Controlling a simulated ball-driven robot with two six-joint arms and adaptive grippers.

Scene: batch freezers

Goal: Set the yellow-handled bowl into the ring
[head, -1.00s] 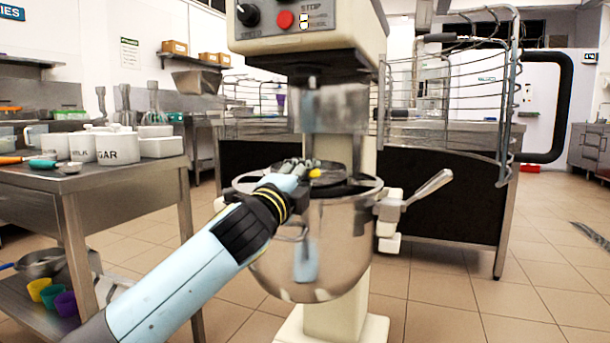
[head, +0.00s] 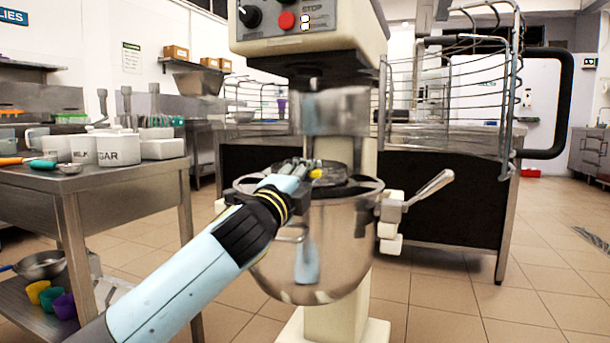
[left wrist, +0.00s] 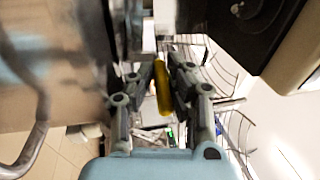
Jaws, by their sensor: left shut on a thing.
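My left gripper (head: 304,168) reaches in from the left over the near rim of the large steel bowl (head: 335,250) at the mixer. It is shut on a yellow handle (head: 316,173), which shows between its fingers (left wrist: 160,80) in the left wrist view (left wrist: 162,92). A dark round shape (head: 335,176) lies just behind the fingertips, inside the steel rim; I cannot tell whether it is the yellow-handled bowl. The ring cannot be told clearly from the rim (head: 372,188). My right gripper is not in view.
The mixer head (head: 310,30) and a steel cylinder (head: 335,110) hang above the bowl. A clamp and lever (head: 430,188) stick out at its right. A steel table (head: 95,180) with white containers stands at the left. A wire rack (head: 450,90) stands behind.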

